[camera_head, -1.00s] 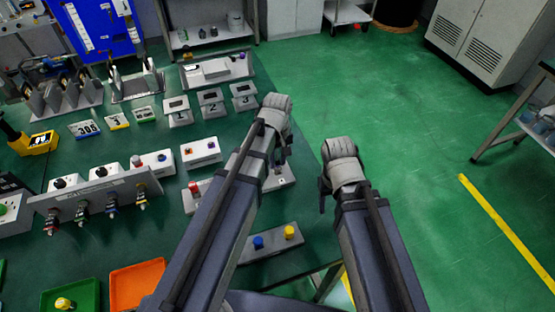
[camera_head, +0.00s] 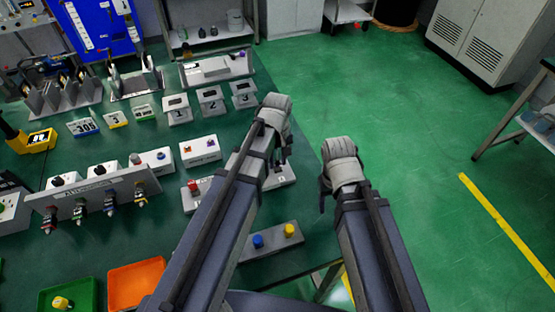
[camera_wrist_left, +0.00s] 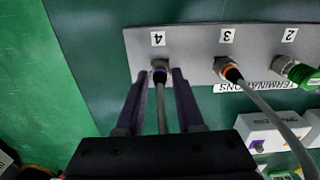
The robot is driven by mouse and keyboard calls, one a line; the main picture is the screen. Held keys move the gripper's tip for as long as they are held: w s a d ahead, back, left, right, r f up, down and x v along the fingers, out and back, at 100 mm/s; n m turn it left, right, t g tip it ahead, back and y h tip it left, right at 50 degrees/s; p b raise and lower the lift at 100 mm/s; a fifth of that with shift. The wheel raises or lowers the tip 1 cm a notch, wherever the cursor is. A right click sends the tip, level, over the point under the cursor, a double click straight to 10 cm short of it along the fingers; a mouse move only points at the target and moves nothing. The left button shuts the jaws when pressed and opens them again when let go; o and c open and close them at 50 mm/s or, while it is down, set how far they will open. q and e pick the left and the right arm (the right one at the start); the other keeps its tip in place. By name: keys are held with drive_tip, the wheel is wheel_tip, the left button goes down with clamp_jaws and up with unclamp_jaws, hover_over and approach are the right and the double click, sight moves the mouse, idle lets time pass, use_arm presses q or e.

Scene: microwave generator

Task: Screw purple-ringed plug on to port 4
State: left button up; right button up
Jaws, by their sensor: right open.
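In the left wrist view, the purple-ringed plug (camera_wrist_left: 160,76) sits against port 4 (camera_wrist_left: 160,62) on a grey panel (camera_wrist_left: 190,42). The number 4 appears upside down above it. Its grey cable runs back between the fingers of my left gripper (camera_wrist_left: 162,80). The fingers stand on both sides of the plug, with a small gap showing. I cannot see whether its thread is engaged. In the head view, my left gripper (camera_head: 282,153) points down over a grey panel, mostly hidden by my arm. My right gripper (camera_head: 325,200) hangs open and empty to the right.
An orange-ringed plug (camera_wrist_left: 232,74) is at port 3 and a green one (camera_wrist_left: 303,76) at port 2, close on the right. White boxes (camera_wrist_left: 278,130) stand nearby. A grey block with blue and yellow knobs (camera_head: 272,240) lies near the table edge.

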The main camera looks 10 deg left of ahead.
use_arm(q)
drive_tip(key=o, duration=0.4)
drive_tip(key=shift+r, duration=0.15)
use_arm(e)
drive_tip(key=shift+r, duration=0.15)
use_arm(q)
wheel_tip(320, 180, up, 8)
drive_tip(key=p, duration=0.8)
drive_tip(key=shift+f, duration=0.2)
use_arm(e)
wheel_tip(320, 180, up, 8)
drive_tip(key=shift+f, duration=0.2)
use_arm(q)
drive_tip(key=s+d+m, duration=0.2)
drive_tip(key=s+m, duration=0.1)
drive_tip(key=s, duration=0.1)
drive_tip(key=s+d+m, duration=0.2)
drive_tip(key=s+m, duration=0.2)
drive_tip(key=s+d+m+y, duration=0.1)
drive_tip(key=s+d+m, duration=0.1)
drive_tip(key=s+m, duration=0.1)
drive_tip(key=shift+s+d+m, duration=0.15)
drive_tip(key=shift+s+m, duration=0.15)
drive_tip(key=shift+s, duration=0.5)
drive_tip(key=shift+c, duration=0.2)
